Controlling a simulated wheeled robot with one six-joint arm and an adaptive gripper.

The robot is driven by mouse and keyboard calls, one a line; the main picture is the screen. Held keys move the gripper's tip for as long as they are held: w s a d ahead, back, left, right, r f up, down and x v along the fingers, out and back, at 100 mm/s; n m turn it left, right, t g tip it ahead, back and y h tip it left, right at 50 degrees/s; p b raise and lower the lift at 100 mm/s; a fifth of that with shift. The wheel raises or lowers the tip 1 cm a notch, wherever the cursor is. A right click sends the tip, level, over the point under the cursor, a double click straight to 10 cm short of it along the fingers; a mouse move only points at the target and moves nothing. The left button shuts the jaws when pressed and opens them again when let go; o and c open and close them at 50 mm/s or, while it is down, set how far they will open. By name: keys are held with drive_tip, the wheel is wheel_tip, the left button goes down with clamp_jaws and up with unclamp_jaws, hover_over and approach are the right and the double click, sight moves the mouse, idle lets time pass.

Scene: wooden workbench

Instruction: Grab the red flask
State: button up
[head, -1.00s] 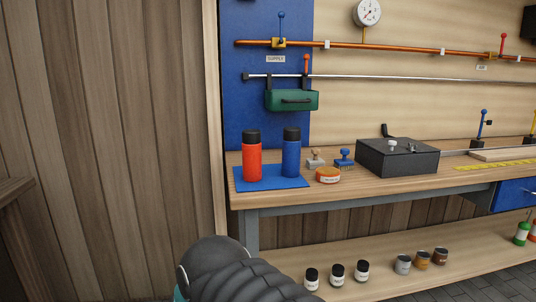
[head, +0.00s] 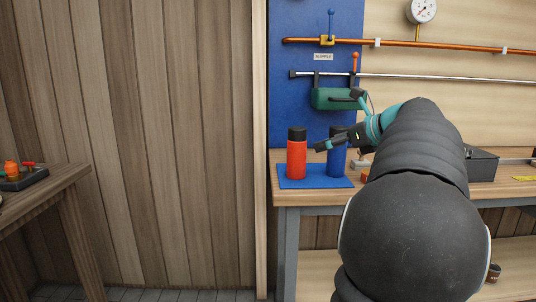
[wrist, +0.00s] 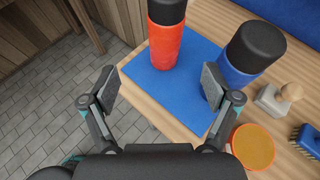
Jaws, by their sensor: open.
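The red flask (head: 297,157) with a black cap stands upright on a blue mat (head: 314,183) at the left end of the workbench. In the wrist view the red flask (wrist: 165,46) stands ahead of the fingers, at the top middle. The blue flask (head: 336,160) stands just to its right, partly hidden by my gripper in the head view; it also shows in the wrist view (wrist: 238,76). My gripper (wrist: 158,88) is open and empty, its fingers spread and apart from the red flask. Its right finger appears close to the blue flask; I cannot tell whether they touch.
An orange-lidded tin (wrist: 253,146), a stamp-like object (wrist: 277,98) and a blue brush (wrist: 308,138) sit right of the mat. A green box (head: 335,99) hangs above on a rail. Floor lies open left of the bench.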

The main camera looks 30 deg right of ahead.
sight(297, 147)
drive_tip(key=shift+m, duration=0.4)
drive_tip(key=shift+w+d+r+b+x, duration=0.1)
drive_tip(key=shift+d+r+x, duration=0.05)
drive_tip(key=shift+x, duration=2)
drive_tip(key=shift+w+d+r+b+x, duration=0.1)
drive_tip(key=shift+r+b+x, duration=0.1)
drive_tip(key=shift+x, duration=2)
drive_tip(key=shift+w+d+r+b+x, duration=0.1)
drive_tip(key=shift+d+r+x, duration=0.05)
drive_tip(key=shift+x, duration=2)
drive_tip(key=c, duration=1.5)
